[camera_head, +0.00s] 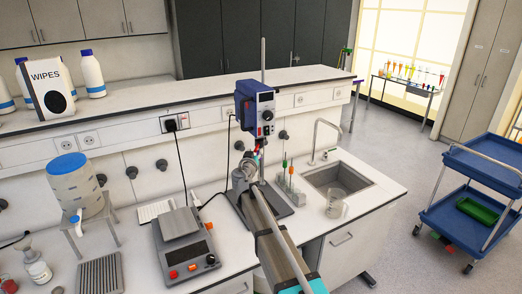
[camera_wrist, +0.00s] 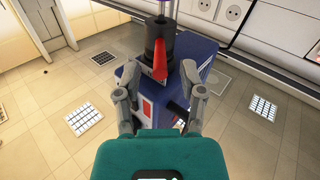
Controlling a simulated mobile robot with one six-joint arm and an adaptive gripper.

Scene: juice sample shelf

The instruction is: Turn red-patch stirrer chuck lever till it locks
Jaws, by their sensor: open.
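The overhead stirrer (camera_head: 255,105) is a blue motor head clamped on an upright rod above the bench. In the wrist view its blue housing (camera_wrist: 188,95) fills the middle. A black chuck (camera_wrist: 156,42) with a red lever (camera_wrist: 160,60) sits at the top centre of that view. My gripper (camera_wrist: 160,78) is open, its two grey fingers apart on either side of the red lever. I see no clear contact. In the head view my gripper (camera_head: 247,168) is just below the motor head, and my arm hides part of the stirrer's lower side.
A hotplate (camera_head: 182,238) stands left of the stirrer base (camera_head: 280,208). A rack with stirrers (camera_head: 288,182), a glass beaker (camera_head: 336,205) and a sink (camera_head: 338,180) are to the right. A raised shelf (camera_head: 180,95) runs behind. A blue cart (camera_head: 465,215) stands on the floor.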

